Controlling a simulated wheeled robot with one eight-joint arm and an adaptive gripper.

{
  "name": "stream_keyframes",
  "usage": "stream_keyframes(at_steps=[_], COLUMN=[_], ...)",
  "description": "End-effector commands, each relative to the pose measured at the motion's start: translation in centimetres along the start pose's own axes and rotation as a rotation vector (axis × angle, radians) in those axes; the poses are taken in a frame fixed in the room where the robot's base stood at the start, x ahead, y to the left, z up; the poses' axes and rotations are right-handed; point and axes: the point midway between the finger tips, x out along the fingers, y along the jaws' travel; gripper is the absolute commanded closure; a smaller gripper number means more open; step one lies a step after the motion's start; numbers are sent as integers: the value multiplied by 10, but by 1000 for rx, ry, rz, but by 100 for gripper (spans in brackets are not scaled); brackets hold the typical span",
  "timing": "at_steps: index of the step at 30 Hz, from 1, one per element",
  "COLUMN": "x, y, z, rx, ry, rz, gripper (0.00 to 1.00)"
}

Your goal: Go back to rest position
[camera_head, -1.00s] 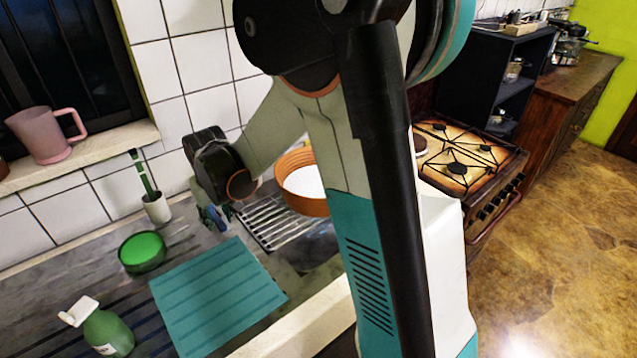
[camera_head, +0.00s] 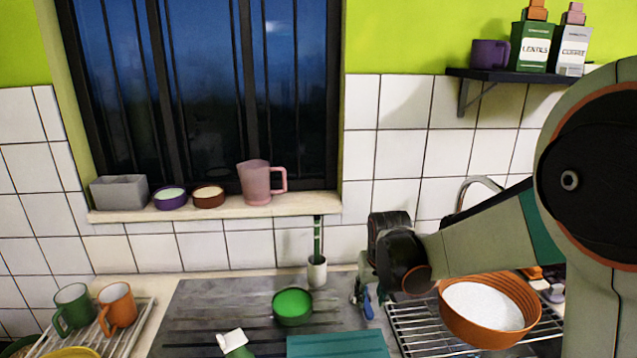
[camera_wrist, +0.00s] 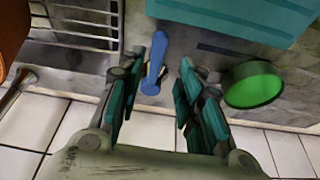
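My gripper (camera_head: 364,290) hangs at the end of my arm over the back of the counter, by the left edge of the wire rack (camera_head: 420,325). In the wrist view my gripper (camera_wrist: 172,85) has its two teal fingers apart, with nothing held between them. A blue handle-like thing (camera_wrist: 152,65) shows beyond the fingers, nearer the left one. It also shows under my gripper in the head view (camera_head: 367,305). What it belongs to is unclear.
An orange bowl (camera_head: 490,312) with white inside sits on the rack. A green bowl (camera_head: 292,307), a small pot (camera_head: 317,272) and a teal board (camera_head: 338,344) are left of my gripper. The tiled wall (camera_head: 230,250) and windowsill (camera_head: 320,203) rise behind.

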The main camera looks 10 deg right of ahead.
Motion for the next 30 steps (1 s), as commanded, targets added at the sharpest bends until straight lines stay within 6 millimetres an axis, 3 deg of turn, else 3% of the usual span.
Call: stream_keyframes(at_steps=[15,21,30], x=[-115,-146,-175], y=[6,9,12], z=[68,104,163], rx=[-13,-20,-27], ry=[121,172,246], rz=[-9,-12,-15], gripper=[67,67,67])
